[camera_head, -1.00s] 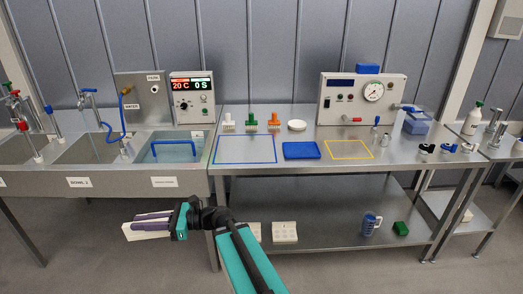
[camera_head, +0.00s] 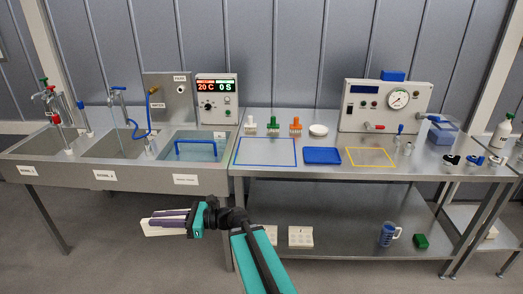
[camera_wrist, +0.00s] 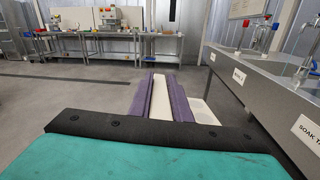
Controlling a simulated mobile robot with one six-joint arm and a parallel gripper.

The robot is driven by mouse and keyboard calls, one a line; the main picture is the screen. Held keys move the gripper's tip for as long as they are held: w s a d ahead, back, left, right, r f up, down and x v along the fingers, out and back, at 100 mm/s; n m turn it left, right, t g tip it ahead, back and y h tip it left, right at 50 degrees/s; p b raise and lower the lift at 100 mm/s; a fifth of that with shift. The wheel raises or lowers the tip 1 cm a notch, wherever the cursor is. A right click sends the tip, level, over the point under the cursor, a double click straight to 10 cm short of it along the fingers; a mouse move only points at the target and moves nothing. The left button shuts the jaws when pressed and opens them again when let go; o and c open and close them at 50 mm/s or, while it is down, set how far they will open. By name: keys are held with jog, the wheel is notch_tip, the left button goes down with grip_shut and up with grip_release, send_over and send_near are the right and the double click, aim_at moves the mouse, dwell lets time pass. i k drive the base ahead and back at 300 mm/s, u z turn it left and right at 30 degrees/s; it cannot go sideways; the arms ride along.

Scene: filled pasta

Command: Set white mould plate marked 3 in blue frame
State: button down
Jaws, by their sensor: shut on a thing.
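My gripper (camera_head: 172,219) has purple fingers and is shut on a white mould plate (camera_head: 158,231). It holds the plate in front of the sinks, below the worktop's height. The plate also shows between and beside the fingers in the wrist view (camera_wrist: 203,112); no number is readable on it. The blue frame (camera_head: 265,165) is a thin blue outline on the steel table, to the right of and beyond my gripper.
A blue tray (camera_head: 322,156) and a yellow outline (camera_head: 371,166) lie right of the blue frame. White plates (camera_head: 300,237) lie on the lower shelf, with a blue jug (camera_head: 389,234) and a green block (camera_head: 421,241). The sinks (camera_head: 115,148) stand left of the table.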

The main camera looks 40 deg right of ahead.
aim_at(272, 154)
jog(key=i, duration=0.9)
jog(key=z, duration=0.05)
